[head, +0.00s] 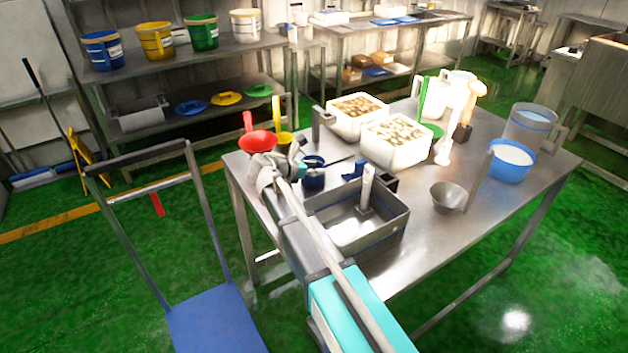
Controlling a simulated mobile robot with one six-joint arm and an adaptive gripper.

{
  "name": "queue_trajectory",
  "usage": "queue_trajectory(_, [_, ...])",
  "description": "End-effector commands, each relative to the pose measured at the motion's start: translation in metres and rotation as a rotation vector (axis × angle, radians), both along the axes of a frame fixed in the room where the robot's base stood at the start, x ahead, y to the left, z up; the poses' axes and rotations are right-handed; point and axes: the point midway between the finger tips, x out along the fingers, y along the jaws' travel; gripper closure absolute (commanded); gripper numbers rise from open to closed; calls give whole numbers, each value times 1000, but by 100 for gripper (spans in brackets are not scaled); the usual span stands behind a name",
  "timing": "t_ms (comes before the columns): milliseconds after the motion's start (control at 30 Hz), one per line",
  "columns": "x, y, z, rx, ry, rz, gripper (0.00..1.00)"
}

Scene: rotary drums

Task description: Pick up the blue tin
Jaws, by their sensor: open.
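The blue tin (314,179) is a small dark blue round vessel on the near left part of the steel table (490,222). It stands beside the back left corner of a grey tray. My arm reaches in from the bottom of the head view, and its grey end with my gripper (292,158) is just left of the tin. The gripper is small and partly hidden by my own wrist. It is open and holds nothing that I can see. I cannot tell whether a finger touches the tin.
The grey tray (393,228) is to the right. Two white filled tubs (398,157) stand behind. A blue bucket (511,165) and grey bowl (449,198) are farther right. The table's front right is clear.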

Motion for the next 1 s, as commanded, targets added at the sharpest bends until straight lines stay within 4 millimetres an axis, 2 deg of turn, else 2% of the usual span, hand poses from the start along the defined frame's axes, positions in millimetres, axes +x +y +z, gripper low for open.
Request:
queue_trajectory(200, [9, -11, -7, 1, -1, 0, 50])
queue_trajectory(733, [9, -12, -6, 0, 0, -1, 50])
queue_trajectory(767, [9, -12, -6, 0, 0, -1, 52])
queue_trajectory(1000, [10, -13, -6, 0, 0, -2, 97])
